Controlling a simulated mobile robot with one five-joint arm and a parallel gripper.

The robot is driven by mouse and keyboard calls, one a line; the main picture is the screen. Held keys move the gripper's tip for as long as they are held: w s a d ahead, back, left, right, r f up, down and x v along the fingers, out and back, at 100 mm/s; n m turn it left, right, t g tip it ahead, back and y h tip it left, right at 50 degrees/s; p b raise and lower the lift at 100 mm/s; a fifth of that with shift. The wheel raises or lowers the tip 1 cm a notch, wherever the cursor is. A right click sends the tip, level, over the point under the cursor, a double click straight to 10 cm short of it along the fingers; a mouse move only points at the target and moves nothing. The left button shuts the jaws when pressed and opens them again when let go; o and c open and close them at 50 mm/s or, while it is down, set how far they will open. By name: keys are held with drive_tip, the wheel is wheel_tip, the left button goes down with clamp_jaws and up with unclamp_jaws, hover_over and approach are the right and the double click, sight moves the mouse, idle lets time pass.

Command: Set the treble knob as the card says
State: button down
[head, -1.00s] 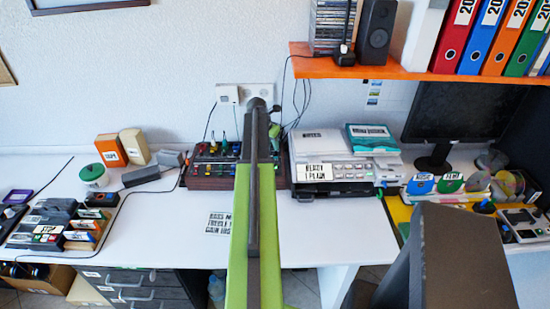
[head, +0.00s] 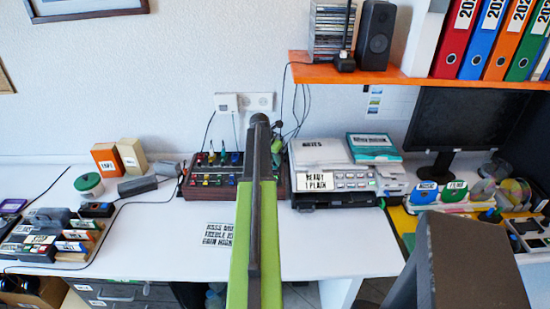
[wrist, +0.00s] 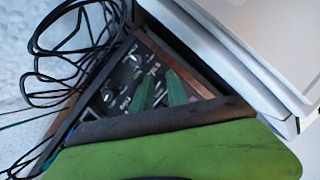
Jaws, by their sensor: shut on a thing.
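The control box (head: 204,190), dark with wooden sides and rows of coloured knobs, stands at the back of the desk; my arm hides part of it. In the wrist view its black panel (wrist: 110,100) shows white markings and small pale knobs. The printed card (head: 218,236) lies on the desk in front, with lines starting BASS, TREBLE and GAIN; my arm covers its right ends, so the settings do not read fully. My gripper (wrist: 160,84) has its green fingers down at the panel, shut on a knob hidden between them. I cannot tell which knob it is.
A grey printer (head: 335,178) stands close to the right of the box. Black cables (wrist: 65,50) loop beside the box near the wall. An orange shelf (head: 400,76) hangs above on the right. The white desk front (head: 330,245) is clear.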

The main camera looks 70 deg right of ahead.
drive_tip(key=shift+w+m, duration=0.3)
drive_tip(key=shift+m, duration=0.4)
drive_tip(key=c, duration=1.6)
unclamp_jaws()
